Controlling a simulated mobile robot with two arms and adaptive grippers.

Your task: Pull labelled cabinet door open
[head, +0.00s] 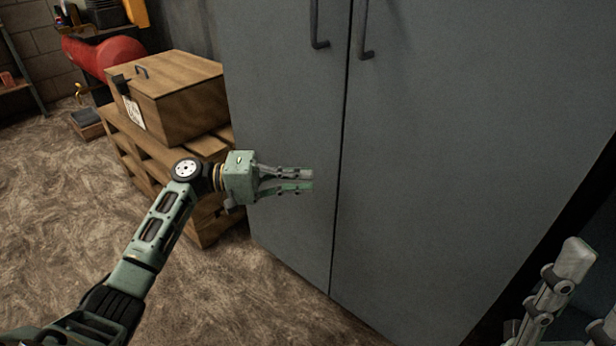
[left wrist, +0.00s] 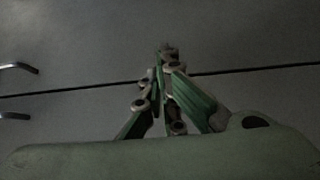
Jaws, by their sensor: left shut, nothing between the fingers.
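A tall grey metal cabinet has a left door (head: 283,110) and a right door (head: 470,130), both closed with a thin seam between them. Each has a dark bar handle near the seam, the left handle (head: 316,28) and the right handle (head: 365,32); their tops are cut off. I see no label on either door. My left gripper (head: 311,180) is shut and empty in front of the left door, well below the handles. In the left wrist view its fingers (left wrist: 167,55) come together near the seam. My right gripper (head: 575,262) shows only partly at bottom right.
A wooden box (head: 175,100) with a paper label sits on a wooden pallet stack (head: 190,150) left of the cabinet. A red tank (head: 105,52) stands behind it. The floor (head: 60,220) at the left and in front is clear.

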